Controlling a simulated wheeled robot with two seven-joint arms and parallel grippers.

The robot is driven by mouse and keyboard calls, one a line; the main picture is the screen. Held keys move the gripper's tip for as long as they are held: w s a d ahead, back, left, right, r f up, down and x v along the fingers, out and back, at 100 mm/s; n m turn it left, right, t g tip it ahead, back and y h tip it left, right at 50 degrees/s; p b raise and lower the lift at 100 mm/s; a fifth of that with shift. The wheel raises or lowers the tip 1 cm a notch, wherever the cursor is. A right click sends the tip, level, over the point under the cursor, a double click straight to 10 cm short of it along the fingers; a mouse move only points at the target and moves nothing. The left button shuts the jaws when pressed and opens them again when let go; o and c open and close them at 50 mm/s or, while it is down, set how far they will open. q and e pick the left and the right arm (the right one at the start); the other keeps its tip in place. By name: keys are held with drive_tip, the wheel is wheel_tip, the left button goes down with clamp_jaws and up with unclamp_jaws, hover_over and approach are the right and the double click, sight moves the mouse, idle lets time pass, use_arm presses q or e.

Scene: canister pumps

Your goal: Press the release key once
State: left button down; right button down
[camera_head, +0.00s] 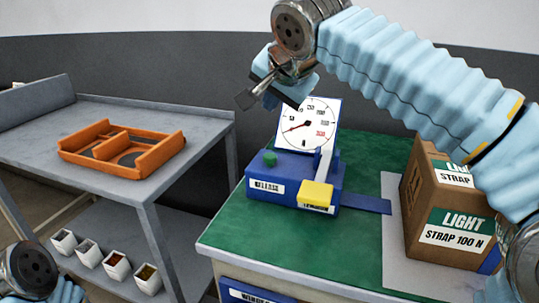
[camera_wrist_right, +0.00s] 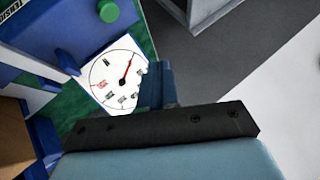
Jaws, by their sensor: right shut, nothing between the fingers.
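The release key is a green round button (camera_head: 270,158) on top of the blue tensioner (camera_head: 262,187), above a label that appears to read RELEASE. The button also shows at the top of the right wrist view (camera_wrist_right: 108,11). A yellow key (camera_head: 316,193) sits to its right. A white dial (camera_head: 308,124) with a red needle stands behind them and also shows in the right wrist view (camera_wrist_right: 116,72). My right gripper (camera_head: 247,98) is shut and empty, raised above and behind the button, apart from it. My left gripper's fingers are out of view.
A grey table (camera_head: 55,135) at the left bears an orange tray (camera_head: 165,153). Several small white cups (camera_head: 117,265) stand on its lower shelf.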

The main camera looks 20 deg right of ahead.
drive_tip(key=b, duration=0.4)
hover_over(272, 158)
wheel_tip(272, 158, down, 6)
drive_tip(key=shift+w+f, duration=0.1)
drive_tip(key=shift+f, duration=0.15)
drive_tip(key=shift+f+b, duration=0.75)
idle(1.0)
drive_tip(key=shift+f+b, duration=0.4)
drive_tip(key=shift+f+b, duration=0.6)
idle(0.7)
drive_tip(key=shift+r, duration=0.1)
drive_tip(key=shift+r+p, duration=0.9)
drive_tip(key=shift+r, duration=0.05)
drive_tip(key=shift+r, duration=0.1)
